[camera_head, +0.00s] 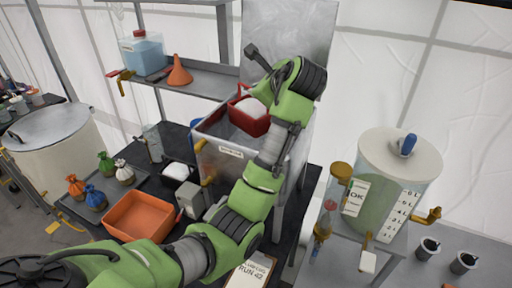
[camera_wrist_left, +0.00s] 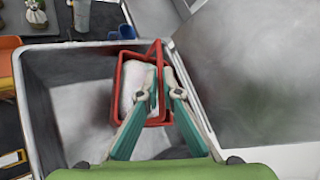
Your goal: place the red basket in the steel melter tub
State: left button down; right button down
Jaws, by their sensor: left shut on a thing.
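The red basket (camera_head: 247,124), with white contents, hangs over the opening of the steel melter tub (camera_head: 231,153). In the left wrist view the basket (camera_wrist_left: 121,88) is inside the outline of the tub's rim, with the tub (camera_wrist_left: 50,100) around and below it. My left gripper (camera_wrist_left: 163,88) is shut on the basket's red handle. I cannot tell exactly how far the basket's bottom is from the tub floor; the front wall and my arm hide part of it. My right gripper is not in view.
The tub's raised lid (camera_head: 290,38) stands behind it. A shelf (camera_head: 200,82) with an orange funnel (camera_head: 179,72) and blue container (camera_head: 143,53) is at back left. An orange tray (camera_head: 138,216) lies left of the tub. A clear tank (camera_head: 385,190) stands at right.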

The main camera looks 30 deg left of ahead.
aim_at(256, 118)
pick_arm(q)
notch_tip(256, 118, down, 4)
jog(key=shift+s+f+p, duration=0.1)
jog(key=shift+p, duration=0.7)
notch_tip(256, 118, down, 5)
jog(key=shift+r+p, duration=0.1)
jog(key=shift+p, duration=0.7)
jog(key=c, duration=2.6)
grip_release()
jog(key=shift+f, duration=0.3)
jog(key=shift+c, duration=0.2)
jog(key=o, duration=0.4)
jog(key=shift+r, duration=0.15)
